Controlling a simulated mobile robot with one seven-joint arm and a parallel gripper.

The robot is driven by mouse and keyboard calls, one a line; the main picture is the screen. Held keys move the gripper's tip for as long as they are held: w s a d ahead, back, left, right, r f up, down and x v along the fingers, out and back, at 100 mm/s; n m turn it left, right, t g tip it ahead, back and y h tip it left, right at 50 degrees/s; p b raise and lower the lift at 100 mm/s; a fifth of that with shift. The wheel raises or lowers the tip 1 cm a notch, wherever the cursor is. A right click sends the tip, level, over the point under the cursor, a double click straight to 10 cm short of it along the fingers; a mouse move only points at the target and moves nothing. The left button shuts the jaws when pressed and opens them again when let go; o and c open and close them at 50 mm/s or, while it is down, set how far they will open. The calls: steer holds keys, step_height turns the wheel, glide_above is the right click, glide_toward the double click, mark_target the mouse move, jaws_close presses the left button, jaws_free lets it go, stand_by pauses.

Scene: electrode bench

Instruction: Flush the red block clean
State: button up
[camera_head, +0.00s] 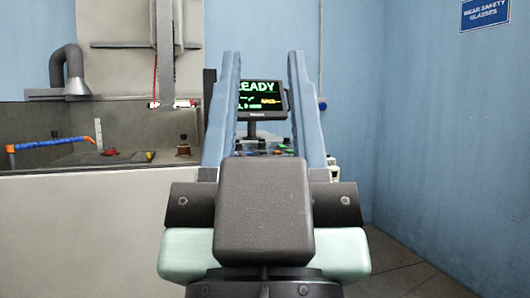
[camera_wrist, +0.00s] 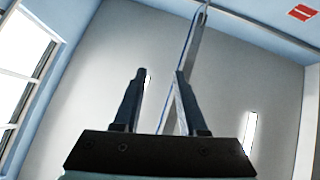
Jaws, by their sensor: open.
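A small red item (camera_head: 110,152) lies low in the grey bench tank at the left of the head view. It looks like the red block, but it is too small to make out its shape or surface. A blue segmented hose (camera_head: 45,143) with an orange end (camera_head: 10,149) reaches over the tank from the left. My gripper (camera_head: 264,56) is raised in front of the camera, open and empty, its blue fingers apart and far from the red item. The wrist view also shows the open gripper (camera_wrist: 159,74), facing the wall and ceiling.
A monitor (camera_head: 262,98) reading READY stands behind my fingers, above a panel with coloured knobs. A grey vertical column (camera_head: 165,60) hangs over the tank, with a dark bottle-like item (camera_head: 183,146) below. The tank's pale front wall (camera_head: 75,225) stands at left. Floor (camera_head: 400,265) is clear at right.

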steer(key=shift+w+d+f, duration=0.1)
steer(key=shift+w, duration=0.1)
steer(key=shift+c, duration=0.4)
jaws_close()
steer(key=shift+s, duration=0.1)
stand_by(1.2)
